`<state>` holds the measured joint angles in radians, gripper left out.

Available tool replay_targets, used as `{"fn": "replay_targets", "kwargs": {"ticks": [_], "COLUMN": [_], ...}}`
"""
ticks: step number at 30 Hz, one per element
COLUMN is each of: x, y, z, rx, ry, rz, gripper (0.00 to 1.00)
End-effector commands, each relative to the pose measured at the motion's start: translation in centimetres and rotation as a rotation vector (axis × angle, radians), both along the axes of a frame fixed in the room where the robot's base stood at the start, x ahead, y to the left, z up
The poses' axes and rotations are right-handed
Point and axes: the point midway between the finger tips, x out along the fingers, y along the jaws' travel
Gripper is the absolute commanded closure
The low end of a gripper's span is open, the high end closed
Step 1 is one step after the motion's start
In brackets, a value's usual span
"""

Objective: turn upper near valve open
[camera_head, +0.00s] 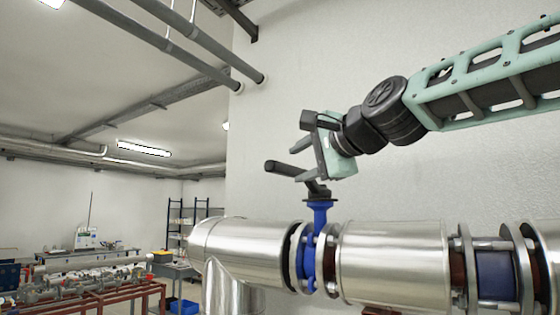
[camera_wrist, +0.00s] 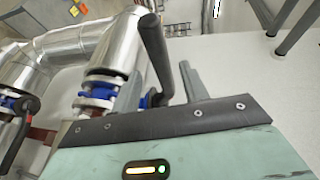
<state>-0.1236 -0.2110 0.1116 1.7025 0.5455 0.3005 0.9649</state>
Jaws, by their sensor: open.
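The valve has a black lever handle (camera_head: 290,171) on a blue stem (camera_head: 320,213). Its blue body (camera_head: 309,262) sits in a shiny metal-clad pipe run. The handle points left in the head view, tilted slightly up toward its end. My gripper (camera_head: 302,160) is at the handle, just above the stem, with its fingers pointing left. In the wrist view the handle (camera_wrist: 153,48) shows between the two open fingers of my gripper (camera_wrist: 161,74), and part of the blue valve (camera_wrist: 156,98) shows beyond. Whether a finger touches the handle I cannot tell.
Clad pipe (camera_head: 393,262) runs right from the valve, with flanges and another blue part (camera_head: 496,275). A pale wall (camera_head: 330,65) stands close behind my arm.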

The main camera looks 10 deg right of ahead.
Motion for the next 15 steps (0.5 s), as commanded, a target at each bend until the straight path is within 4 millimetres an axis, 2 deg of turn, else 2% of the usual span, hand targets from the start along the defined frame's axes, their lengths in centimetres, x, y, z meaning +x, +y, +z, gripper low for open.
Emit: {"fn": "replay_targets", "kwargs": {"ticks": [1,6,10,15], "x": [1.1,4.1,5.8,7.0], "y": [0.5,1.7,2.4,2.9], "z": [0.1,-0.6,-1.0,-1.3], "rx": [0.0,0.0,0.001,0.0], "ry": [0.004,0.002,0.002,0.0], "rz": [0.003,0.002,0.002,0.001], "gripper": [0.56,0.56,0.56,0.56]}}
